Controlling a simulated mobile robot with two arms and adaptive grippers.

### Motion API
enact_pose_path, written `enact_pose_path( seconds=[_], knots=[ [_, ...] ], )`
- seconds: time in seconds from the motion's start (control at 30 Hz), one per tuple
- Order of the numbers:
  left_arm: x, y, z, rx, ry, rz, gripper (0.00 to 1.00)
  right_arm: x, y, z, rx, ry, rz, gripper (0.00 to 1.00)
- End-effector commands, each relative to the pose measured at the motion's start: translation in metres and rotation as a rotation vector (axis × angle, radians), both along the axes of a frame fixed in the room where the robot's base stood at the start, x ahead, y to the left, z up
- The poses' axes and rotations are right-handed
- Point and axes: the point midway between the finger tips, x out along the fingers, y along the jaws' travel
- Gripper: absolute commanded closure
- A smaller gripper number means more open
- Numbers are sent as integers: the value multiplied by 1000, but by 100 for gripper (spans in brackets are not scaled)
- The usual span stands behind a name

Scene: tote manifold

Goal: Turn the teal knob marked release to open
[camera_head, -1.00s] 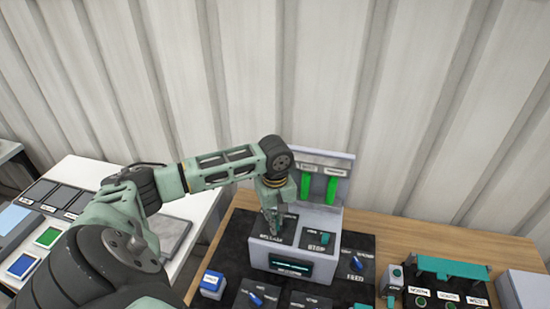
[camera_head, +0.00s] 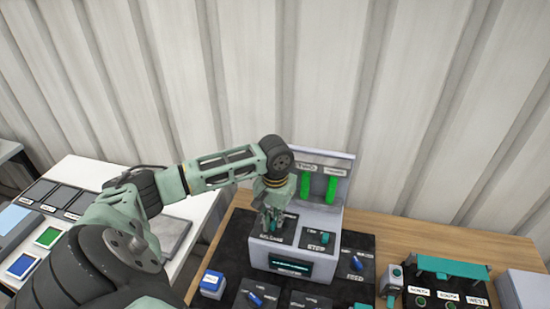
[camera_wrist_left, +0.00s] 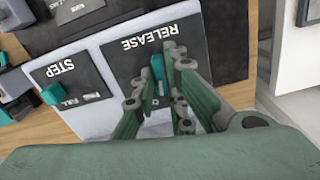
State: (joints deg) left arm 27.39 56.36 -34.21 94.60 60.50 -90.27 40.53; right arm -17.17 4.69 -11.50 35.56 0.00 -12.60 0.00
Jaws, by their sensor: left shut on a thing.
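The teal release knob (camera_wrist_left: 158,67) stands on a dark plate marked RELEASE (camera_wrist_left: 160,45) in the left wrist view. My left gripper (camera_wrist_left: 158,85) points down at this plate, with its fingers on either side of the knob, shut on it. In the head view my left gripper (camera_head: 272,222) is over the grey control box (camera_head: 262,252) and hides most of the knob. The word OPEN cannot be read on the plate; the fingers cover part of its markings. My right gripper is not in view.
A teal STEP knob (camera_head: 325,237) sits close beside the release plate. Two green bars (camera_head: 332,187) stand on the box's back panel. Blue knobs (camera_head: 256,298) lie in front, and a teal-topped fixture (camera_head: 450,267) stands at right. Bare wood shows behind it.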

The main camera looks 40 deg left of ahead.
Motion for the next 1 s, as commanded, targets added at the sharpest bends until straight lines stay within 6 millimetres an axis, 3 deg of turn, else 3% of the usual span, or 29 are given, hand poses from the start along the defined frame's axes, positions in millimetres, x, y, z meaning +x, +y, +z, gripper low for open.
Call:
enact_pose_path(
  seconds=[0.5,1.0],
  knots=[
    [1,0,1,1,-2,-363,100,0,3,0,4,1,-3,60],
    [1,0,1,1,-3,-446,100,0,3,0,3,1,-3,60]
  ],
)
